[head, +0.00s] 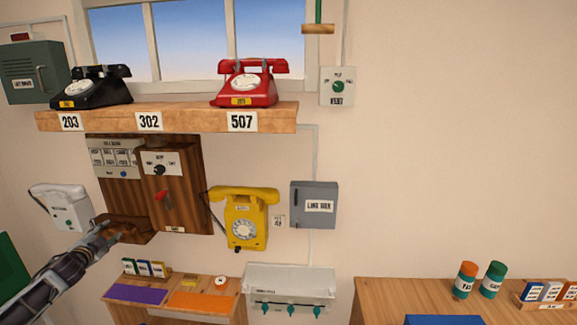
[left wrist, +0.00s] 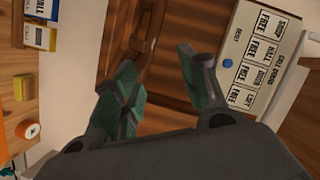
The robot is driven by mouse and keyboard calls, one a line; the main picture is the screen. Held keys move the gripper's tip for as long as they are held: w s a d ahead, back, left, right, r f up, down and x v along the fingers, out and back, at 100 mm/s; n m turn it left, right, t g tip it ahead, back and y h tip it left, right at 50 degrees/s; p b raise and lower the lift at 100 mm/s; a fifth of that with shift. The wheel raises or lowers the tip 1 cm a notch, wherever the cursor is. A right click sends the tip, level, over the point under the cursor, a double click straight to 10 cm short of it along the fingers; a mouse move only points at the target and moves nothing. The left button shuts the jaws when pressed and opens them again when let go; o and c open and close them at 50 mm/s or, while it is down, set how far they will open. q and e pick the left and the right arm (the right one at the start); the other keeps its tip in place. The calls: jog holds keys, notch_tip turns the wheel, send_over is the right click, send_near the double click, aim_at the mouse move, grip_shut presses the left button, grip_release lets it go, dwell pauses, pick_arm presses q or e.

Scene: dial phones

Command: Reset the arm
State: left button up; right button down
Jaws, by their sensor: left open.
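My left arm comes in from the lower left in the head view. My left gripper (head: 110,232) is at the left edge of the brown wooden wall board (head: 195,205), near its lower ledge. In the left wrist view the two green-padded fingers of my left gripper (left wrist: 160,88) are spread apart with nothing between them. Brown wood of the board (left wrist: 172,65) lies beyond the fingertips. The call board panel (left wrist: 240,65), with a blue button and several "FREE" labels, is to the right of the fingers. My right gripper is in neither view.
A black phone (head: 90,87) and a red phone (head: 245,82) stand on the wall shelf (head: 195,117). A white phone (head: 64,206) and a yellow phone (head: 242,217) hang on the wall. A grey line box (head: 313,204) is at right. Small tables (head: 360,285) stand below.

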pick_arm(q)
jog(key=s+a+f+n+g+y, duration=0.1)
jog(key=s+a+f+n+g, duration=0.15)
jog(key=f, duration=0.85)
jog(key=s+a+f+n+g, duration=0.15)
jog(key=s+f, duration=0.25)
jog(key=f, duration=0.8)
jog(key=s+d+f+g, duration=0.1)
jog(key=s+d+f, duration=0.1)
jog(key=s+f, duration=0.45)
jog(key=s+d+f+n+g, duration=0.15)
jog(key=s+f, duration=0.25)
jog(key=f, duration=0.6)
jog(key=s+d+f+m+g, duration=0.1)
jog(key=s+d+f+g, duration=0.15)
jog(key=s+f, duration=0.45)
jog(key=s+d+f+n+g+h+b, duration=0.1)
jog(key=s+d+f+n+g+h, duration=0.15)
jog(key=s+d+f, duration=1.5)
jog(key=s+d+f+g+h, duration=0.1)
jog(key=s+d+f, duration=0.3)
jog(key=s+d, duration=0.5)
jog(key=s+d+f+g+h, duration=0.1)
jog(key=s+d+f, duration=0.3)
jog(key=s+d, duration=0.5)
jog(key=s+g, duration=0.1)
jog(key=s, duration=0.5)
jog(key=shift+s+d+f+b, duration=0.2)
jog(key=shift+s+f+b, duration=0.1)
jog(key=shift+s+f, duration=0.1)
